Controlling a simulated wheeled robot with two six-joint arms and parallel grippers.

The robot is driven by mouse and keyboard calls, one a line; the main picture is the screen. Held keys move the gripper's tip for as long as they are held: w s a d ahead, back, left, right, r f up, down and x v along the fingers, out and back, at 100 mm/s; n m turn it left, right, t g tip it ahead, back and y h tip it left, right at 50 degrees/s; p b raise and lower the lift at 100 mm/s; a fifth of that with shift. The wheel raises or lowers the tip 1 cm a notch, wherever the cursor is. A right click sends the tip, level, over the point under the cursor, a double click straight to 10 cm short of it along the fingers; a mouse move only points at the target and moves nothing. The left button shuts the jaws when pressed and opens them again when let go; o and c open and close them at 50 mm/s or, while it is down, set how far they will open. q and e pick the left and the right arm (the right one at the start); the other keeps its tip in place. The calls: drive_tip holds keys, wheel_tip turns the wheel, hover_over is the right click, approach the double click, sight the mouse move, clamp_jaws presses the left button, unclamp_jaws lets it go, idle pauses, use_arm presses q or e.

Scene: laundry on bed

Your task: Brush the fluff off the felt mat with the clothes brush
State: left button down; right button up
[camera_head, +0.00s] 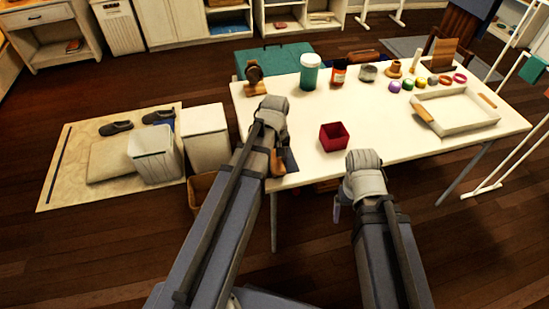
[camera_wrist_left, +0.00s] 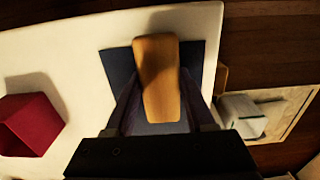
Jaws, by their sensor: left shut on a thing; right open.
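The clothes brush (camera_wrist_left: 158,72), with a tan wooden back, sits between the fingers of my left gripper (camera_wrist_left: 160,88), which is shut on it. The brush is over the dark blue felt mat (camera_wrist_left: 117,66) near the table's edge; whether its bristles touch the mat is hidden. In the head view, the mat (camera_head: 291,160) and brush (camera_head: 277,163) show only partly beside my left gripper (camera_head: 275,168). I see no fluff; the brush and gripper cover much of the mat. My right gripper (camera_head: 338,208) is open, mostly hidden by its wrist, at the table's front edge.
A dark red open box (camera_head: 334,138) stands right of the mat. The table is clear between the red box and the tray.

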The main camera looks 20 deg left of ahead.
use_arm(q)
drive_tip(key=shift+s+a, duration=0.1)
drive_tip(key=shift+s+a, duration=0.35)
drive_tip(key=shift+a, duration=0.25)
drive_tip(key=shift+w+a, duration=0.45)
drive_tip(key=shift+w, duration=0.3)
drive_tip(key=shift+w+a, duration=0.45)
drive_tip(key=shift+w, duration=0.3)
drive_tip(key=shift+w+a, duration=0.5)
drive_tip(key=shift+w, duration=0.2)
drive_tip(key=shift+w+a, duration=0.45)
drive_tip(key=shift+w, duration=0.25)
drive_tip(key=shift+w+a+r, duration=0.1)
drive_tip(key=shift+w+a, duration=0.4)
drive_tip(key=shift+w, duration=0.2)
drive_tip(key=shift+w+a, duration=0.45)
drive_tip(key=shift+w, duration=0.25)
drive_tip(key=shift+s, duration=0.1)
